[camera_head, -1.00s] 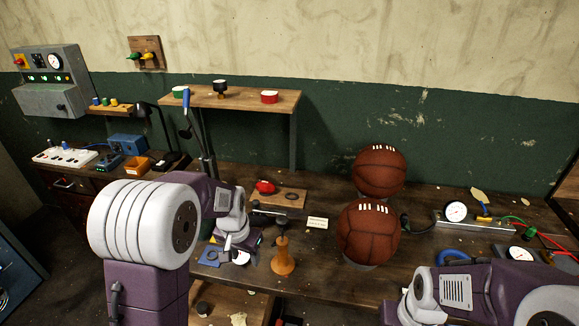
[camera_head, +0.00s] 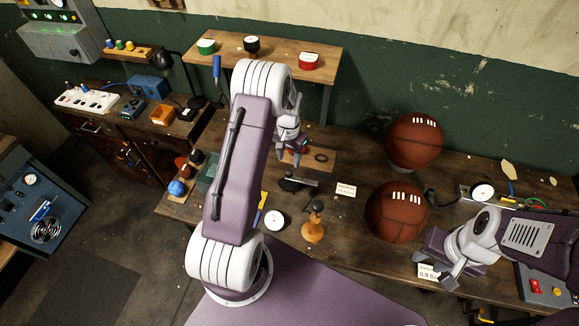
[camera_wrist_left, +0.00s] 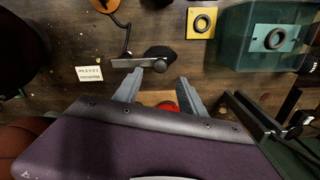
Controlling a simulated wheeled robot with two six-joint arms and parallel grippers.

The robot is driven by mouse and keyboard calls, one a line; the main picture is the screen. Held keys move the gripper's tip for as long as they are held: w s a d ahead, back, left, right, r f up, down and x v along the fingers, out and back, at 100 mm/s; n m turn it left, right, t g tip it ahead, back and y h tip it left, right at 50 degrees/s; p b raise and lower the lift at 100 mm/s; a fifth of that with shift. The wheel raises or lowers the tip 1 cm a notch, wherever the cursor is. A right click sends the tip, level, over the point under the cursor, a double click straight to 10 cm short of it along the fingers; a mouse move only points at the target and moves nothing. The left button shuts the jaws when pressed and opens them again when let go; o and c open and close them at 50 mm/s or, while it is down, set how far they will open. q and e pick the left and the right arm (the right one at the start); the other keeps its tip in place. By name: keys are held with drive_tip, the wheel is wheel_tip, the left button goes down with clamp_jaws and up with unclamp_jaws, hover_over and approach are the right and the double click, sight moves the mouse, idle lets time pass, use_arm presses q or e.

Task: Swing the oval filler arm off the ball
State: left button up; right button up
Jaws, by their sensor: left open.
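Two brown leather balls with white laces stand on the bench, a rear ball (camera_head: 414,141) and a front ball (camera_head: 397,211). A dark curved arm (camera_head: 436,201) reaches from the gauge fitting to the front ball's right side; I take it for the filler arm, but its oval shape is not clear. My left gripper (camera_head: 291,157) is open above the bench, well left of both balls. In the left wrist view its fingers (camera_wrist_left: 160,90) are apart, with a red thing (camera_wrist_left: 168,106) beyond them. My right gripper (camera_head: 461,278) is low, right of the front ball; its jaw gap is unclear.
A round gauge (camera_head: 483,192) with hoses is right of the balls. A raised shelf (camera_head: 278,59) is behind. Some bench between lever and balls is clear.

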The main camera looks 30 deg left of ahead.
sight(289, 171)
use_arm(q)
wheel_tip(289, 171, down, 7)
drive_tip(key=p, duration=0.2)
drive_tip(key=shift+w+a+r+p, duration=0.1)
drive_tip(key=shift+a+r+p, duration=0.1)
drive_tip(key=shift+p, duration=0.2)
drive_tip(key=shift+d+f, duration=0.15)
drive_tip(key=shift+f, duration=0.6)
drive_tip(key=shift+c, duration=0.3)
clamp_jaws()
drive_tip(key=shift+w, duration=0.1)
